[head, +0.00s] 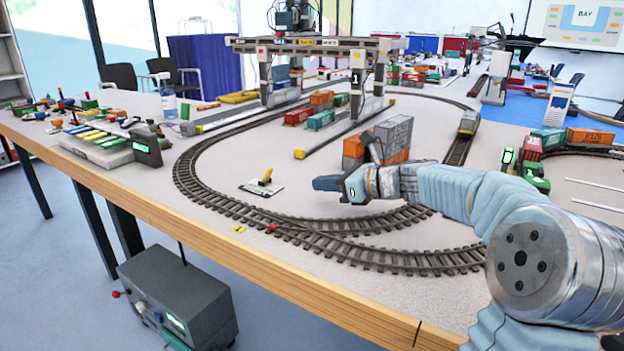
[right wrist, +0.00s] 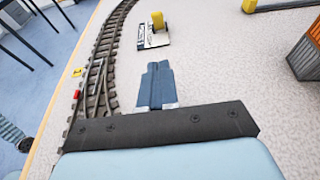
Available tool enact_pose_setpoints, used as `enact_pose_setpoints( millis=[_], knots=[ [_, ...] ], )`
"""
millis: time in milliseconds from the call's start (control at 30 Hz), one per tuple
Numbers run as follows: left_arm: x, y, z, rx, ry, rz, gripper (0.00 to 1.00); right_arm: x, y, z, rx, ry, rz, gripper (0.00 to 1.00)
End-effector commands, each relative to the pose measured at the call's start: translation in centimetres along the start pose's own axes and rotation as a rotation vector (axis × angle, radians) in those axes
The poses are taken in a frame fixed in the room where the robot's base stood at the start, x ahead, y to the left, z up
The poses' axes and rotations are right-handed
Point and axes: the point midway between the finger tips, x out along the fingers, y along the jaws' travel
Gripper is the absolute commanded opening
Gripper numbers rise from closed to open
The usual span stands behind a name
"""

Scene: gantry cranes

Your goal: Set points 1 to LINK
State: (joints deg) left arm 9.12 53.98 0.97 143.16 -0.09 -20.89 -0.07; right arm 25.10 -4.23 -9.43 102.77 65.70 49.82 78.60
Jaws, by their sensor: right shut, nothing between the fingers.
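A yellow lever (head: 266,177) stands on a small white plate (head: 255,189) with dark markings, inside the track loop. In the head view its top leans a little right; the lettering is too small to read. The lever (right wrist: 157,21) and plate (right wrist: 143,37) also show at the top of the right wrist view. The points (head: 290,232) lie where the tracks join at the loop's near side, with a small red piece and yellow marks beside them. My right gripper (head: 320,183) is shut and empty, to the right of the lever and apart from it. My left gripper is not in view.
Orange and grey containers (head: 393,137) stand just behind my right gripper. A gantry crane (head: 312,45) spans rails farther back. A locomotive (head: 468,123) stands on the loop's far right. The tabletop between gripper and lever plate is clear.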

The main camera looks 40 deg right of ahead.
Motion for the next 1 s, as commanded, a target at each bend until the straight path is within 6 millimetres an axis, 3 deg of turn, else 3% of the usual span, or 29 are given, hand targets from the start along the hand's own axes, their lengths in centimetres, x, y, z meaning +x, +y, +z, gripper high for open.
enact_pose_setpoints(
  millis=[400,633,1000],
  knots=[
    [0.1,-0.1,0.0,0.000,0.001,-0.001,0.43,8.7,0.1,-0.1,0.001,0.002,0.003,0.00],
    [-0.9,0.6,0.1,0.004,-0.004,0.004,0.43,10.6,0.1,2.4,0.000,0.001,0.002,0.00],
    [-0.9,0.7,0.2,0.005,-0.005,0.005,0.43,11.2,0.0,2.8,0.001,0.001,0.001,0.00]
  ],
)
